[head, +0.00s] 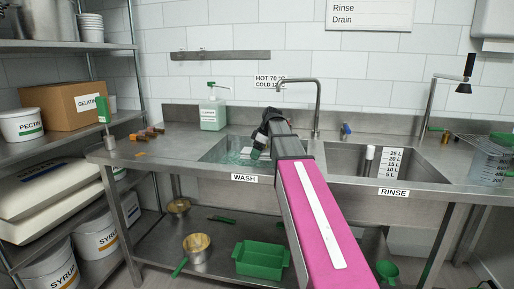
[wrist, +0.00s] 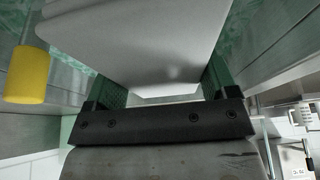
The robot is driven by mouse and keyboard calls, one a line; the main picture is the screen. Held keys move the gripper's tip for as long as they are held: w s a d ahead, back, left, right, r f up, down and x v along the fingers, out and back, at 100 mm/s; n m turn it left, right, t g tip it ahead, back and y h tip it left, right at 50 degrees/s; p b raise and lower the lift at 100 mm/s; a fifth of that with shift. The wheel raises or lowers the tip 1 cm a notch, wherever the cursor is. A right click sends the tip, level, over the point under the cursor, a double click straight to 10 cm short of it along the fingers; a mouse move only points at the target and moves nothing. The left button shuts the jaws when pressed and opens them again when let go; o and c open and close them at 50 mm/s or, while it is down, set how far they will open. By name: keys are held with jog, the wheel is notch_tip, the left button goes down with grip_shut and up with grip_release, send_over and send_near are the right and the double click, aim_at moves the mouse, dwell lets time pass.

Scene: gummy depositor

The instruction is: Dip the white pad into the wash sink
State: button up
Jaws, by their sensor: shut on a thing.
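In the head view the wash sink (head: 222,157) is the left basin, with greenish water in it and a WASH label on its front. My gripper (head: 259,146) is over the right part of this basin, pointing down. In the wrist view the white pad (wrist: 140,40) fills the upper middle, and its pale face lies between the two green fingers of my gripper (wrist: 166,88). The gripper is shut on it. Green water shows around the pad's edges. The pad is mostly hidden by my arm in the head view, so I cannot tell whether it touches the water.
A tall faucet (head: 318,105) stands just right of my arm behind the basins. A soap bottle (head: 213,113) stands behind the wash sink. The rinse sink (head: 430,172) is to the right. Small coloured pieces (head: 146,134) lie left. A yellow cylinder (wrist: 27,75) shows in the wrist view.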

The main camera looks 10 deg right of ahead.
notch_tip(320, 180, down, 10)
jog(key=shift+r, duration=0.25)
dwell(0.7)
jog(key=shift+r, duration=0.1)
dwell(1.1)
jog(key=shift+r, duration=6.45)
jog(key=shift+r, duration=0.1)
jog(key=shift+r, duration=2.4)
